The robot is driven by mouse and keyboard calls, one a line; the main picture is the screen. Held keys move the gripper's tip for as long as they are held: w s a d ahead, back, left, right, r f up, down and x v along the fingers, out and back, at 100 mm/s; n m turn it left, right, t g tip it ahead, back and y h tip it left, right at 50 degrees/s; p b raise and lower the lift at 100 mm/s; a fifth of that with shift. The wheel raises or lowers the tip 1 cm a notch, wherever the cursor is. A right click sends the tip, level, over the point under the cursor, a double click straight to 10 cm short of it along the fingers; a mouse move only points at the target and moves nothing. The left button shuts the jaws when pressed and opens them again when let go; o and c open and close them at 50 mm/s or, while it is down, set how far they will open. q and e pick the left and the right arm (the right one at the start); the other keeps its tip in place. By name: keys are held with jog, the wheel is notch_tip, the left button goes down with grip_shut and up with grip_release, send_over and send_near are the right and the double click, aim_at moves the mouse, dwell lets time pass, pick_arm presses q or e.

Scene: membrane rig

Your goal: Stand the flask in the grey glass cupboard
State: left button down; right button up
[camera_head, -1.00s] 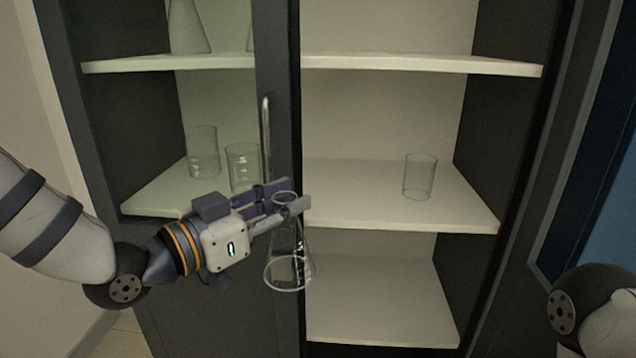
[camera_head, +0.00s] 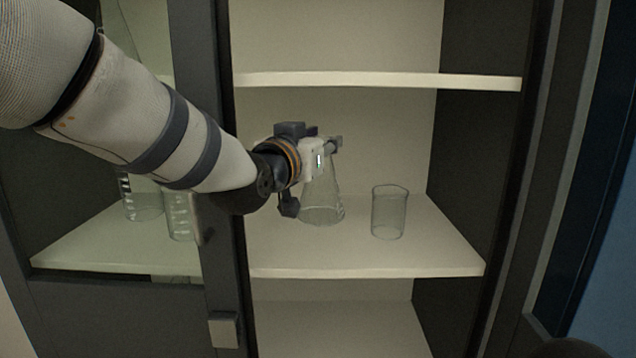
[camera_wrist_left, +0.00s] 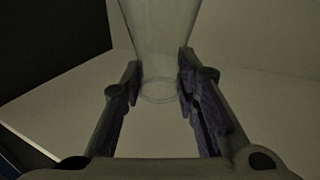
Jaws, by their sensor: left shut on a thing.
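The flask (camera_head: 322,201) is clear conical glass, upright inside the grey glass cupboard (camera_head: 465,130), over the middle shelf (camera_head: 400,262). My left gripper (camera_head: 335,146) is shut on its neck, reaching in through the open right side. The flask's base looks at or just above the shelf; I cannot tell if it touches. In the left wrist view the flask (camera_wrist_left: 165,40) shows between the two fingers (camera_wrist_left: 157,92). My right gripper is not in view.
A clear beaker (camera_head: 389,212) stands on the same shelf, just right of the flask. More glassware (camera_head: 181,217) stands behind the glass door on the left. The upper shelf (camera_head: 380,82) is above my gripper. The shelf's right end is clear.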

pick_arm(q)
jog(key=w+f, duration=0.1)
jog(key=f, duration=0.1)
jog(key=w+f, duration=0.3)
jog(key=f, duration=0.1)
jog(key=shift+w+f+b, duration=0.1)
jog(key=shift+w+b, duration=0.2)
jog(key=shift+w+f, duration=0.15)
jog(key=shift+f, duration=0.1)
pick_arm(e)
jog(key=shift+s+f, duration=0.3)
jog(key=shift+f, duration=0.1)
pick_arm(q)
jog(key=shift+f, duration=0.2)
jog(key=c, duration=1.2)
grip_release()
jog(key=shift+c, duration=0.2)
jog(key=shift+r, duration=0.1)
